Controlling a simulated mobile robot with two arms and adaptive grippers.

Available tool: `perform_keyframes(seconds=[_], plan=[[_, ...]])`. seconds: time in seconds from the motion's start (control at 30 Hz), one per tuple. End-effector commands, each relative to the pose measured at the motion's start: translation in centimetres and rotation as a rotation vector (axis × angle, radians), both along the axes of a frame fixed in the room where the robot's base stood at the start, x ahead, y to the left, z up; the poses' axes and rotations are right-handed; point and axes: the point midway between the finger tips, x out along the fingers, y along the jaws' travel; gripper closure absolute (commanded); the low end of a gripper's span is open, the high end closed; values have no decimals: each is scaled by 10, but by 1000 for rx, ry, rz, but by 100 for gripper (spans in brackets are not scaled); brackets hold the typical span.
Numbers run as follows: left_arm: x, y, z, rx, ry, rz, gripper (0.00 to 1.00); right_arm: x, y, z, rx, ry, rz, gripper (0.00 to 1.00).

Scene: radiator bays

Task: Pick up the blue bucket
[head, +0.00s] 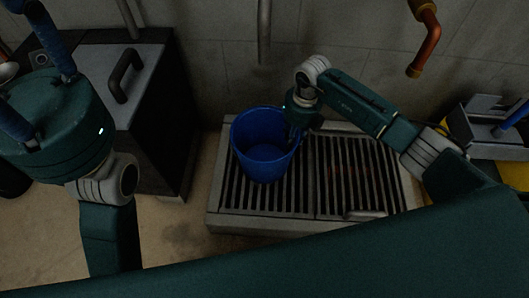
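The blue bucket (262,160) stands upright on the left part of a slatted metal grate (344,178) in the head view. Its open top faces me and it looks empty inside. My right gripper (294,128) is at the bucket's right rim, pointing down. Its fingers are dark and small against the rim, so I cannot tell whether they are closed on it. My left arm is at the left of the view. Its gripper does not show clearly enough to be made out.
A dark cabinet with a grey top and handle (125,75) stands left of the grate. Pipes (264,30) come down the tiled wall behind, one copper coloured (425,45) at the upper right. A metal box (490,125) and yellow items are at the right. Bare floor lies at the lower left.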

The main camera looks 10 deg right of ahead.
Motion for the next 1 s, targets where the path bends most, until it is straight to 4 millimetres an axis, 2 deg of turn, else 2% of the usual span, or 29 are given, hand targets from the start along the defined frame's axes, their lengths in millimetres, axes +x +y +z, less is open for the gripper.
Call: perform_keyframes(seconds=[0.03, 0.13, 0.43, 0.6, 1.0], plan=[[-2, 0, -2, 0, -17, 1, 60, 0, 1, -12, 0, 0, 0, 70], [-5, -1, 2, 1, -34, 2, 60, 0, 1, -21, 0, 0, -1, 70], [-5, -1, 6, 3, -38, 2, 60, 1, 2, -23, 0, -1, -1, 70], [-5, -1, 6, 3, -38, 2, 60, 1, 2, -23, 0, -1, 0, 100], [-5, -1, 7, 3, -38, 1, 60, 1, 2, -20, 1, -3, 0, 100]])
